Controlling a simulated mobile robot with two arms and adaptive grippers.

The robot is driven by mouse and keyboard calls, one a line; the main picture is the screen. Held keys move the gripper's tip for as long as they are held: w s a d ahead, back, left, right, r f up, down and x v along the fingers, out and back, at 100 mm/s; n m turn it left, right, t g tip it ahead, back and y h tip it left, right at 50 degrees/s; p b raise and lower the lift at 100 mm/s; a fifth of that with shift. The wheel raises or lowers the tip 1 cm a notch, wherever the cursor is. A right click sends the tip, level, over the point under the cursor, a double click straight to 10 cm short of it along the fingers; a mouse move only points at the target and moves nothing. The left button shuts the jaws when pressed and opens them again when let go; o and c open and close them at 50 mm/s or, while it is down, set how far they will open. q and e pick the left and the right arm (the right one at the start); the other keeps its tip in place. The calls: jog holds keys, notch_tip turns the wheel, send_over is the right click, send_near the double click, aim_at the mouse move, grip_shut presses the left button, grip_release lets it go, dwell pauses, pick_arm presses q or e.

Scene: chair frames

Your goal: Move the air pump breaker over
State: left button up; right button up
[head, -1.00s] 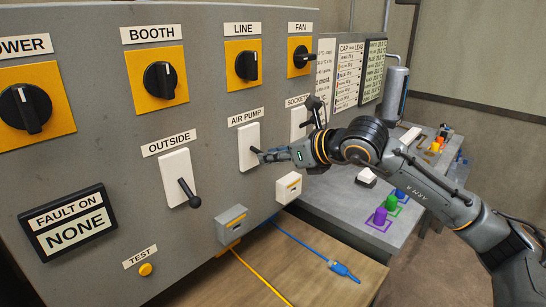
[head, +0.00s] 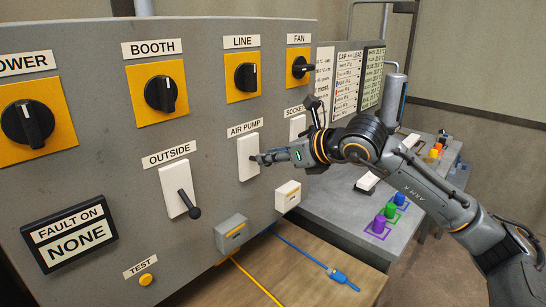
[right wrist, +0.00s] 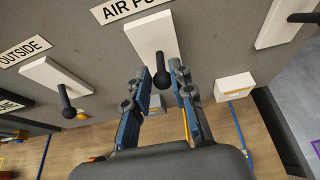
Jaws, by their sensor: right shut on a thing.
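The air pump breaker (head: 246,150) is a white plate with a black lever on the grey panel, under the AIR PUMP label. In the right wrist view its plate (right wrist: 150,36) is at the top and its round black knob (right wrist: 162,78) hangs between my fingers. My right gripper (head: 264,160) reaches it from the right. In the right wrist view the right gripper (right wrist: 161,76) is shut on the breaker's lever, one blue-grey finger on each side. In the head view the gripper hides most of the lever. My left gripper is not in view.
The outside breaker (head: 180,188) is left of the gripper, its lever pointing down. The socket breaker (head: 298,124) is close on the right, partly behind my arm. Small boxes (head: 232,233) with cables stick out below. A grey bench (head: 345,212) with coloured pieces stands right.

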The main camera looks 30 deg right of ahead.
jog(key=shift+w+r, duration=0.15)
jog(key=shift+r, duration=0.55)
jog(key=shift+c, duration=0.2)
jog(key=shift+f, duration=0.1)
grip_shut()
jog(key=shift+w+a+r+p, duration=0.1)
jog(key=shift+w+r+p, duration=0.15)
jog(key=shift+r+p, duration=0.45)
jog(key=shift+f, duration=0.1)
jog(key=shift+o, duration=2.2)
grip_release()
